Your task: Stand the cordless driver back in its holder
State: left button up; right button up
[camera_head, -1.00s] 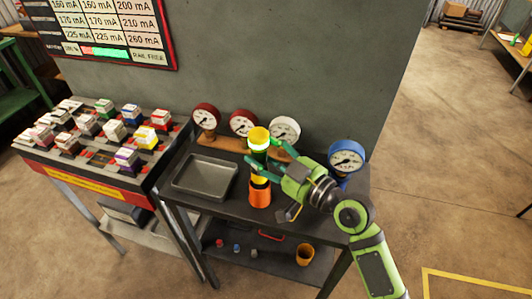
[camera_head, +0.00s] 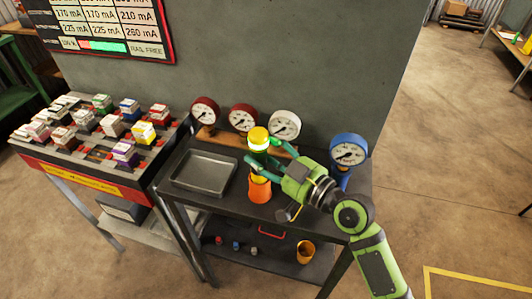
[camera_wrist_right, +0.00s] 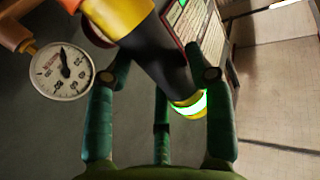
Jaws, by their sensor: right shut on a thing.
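The cordless driver (camera_head: 258,137) is upright in the head view, with a yellow cap and a glowing pale green ring at its top. My right gripper (camera_head: 266,154) is shut around its dark grip from the right. In the right wrist view the driver's black grip (camera_wrist_right: 165,58) passes between the green fingers. Its yellow body is at the top of that view. The orange holder (camera_head: 260,191) stands on the dark table directly below the driver. The driver's lower end meets the holder's mouth; I cannot tell how deep it sits. My left gripper is not in view.
A grey tray (camera_head: 204,172) lies left of the holder. Red and white gauges stand behind on a wooden strip; a blue gauge (camera_head: 348,156) stands right. A rack of coloured blocks (camera_head: 97,138) is at left.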

jog(key=shift+f+b, duration=0.4)
jog(key=shift+f, duration=0.05)
jog(key=o, duration=1.3)
jog(key=shift+o, duration=0.4)
jog(key=shift+f, duration=0.1)
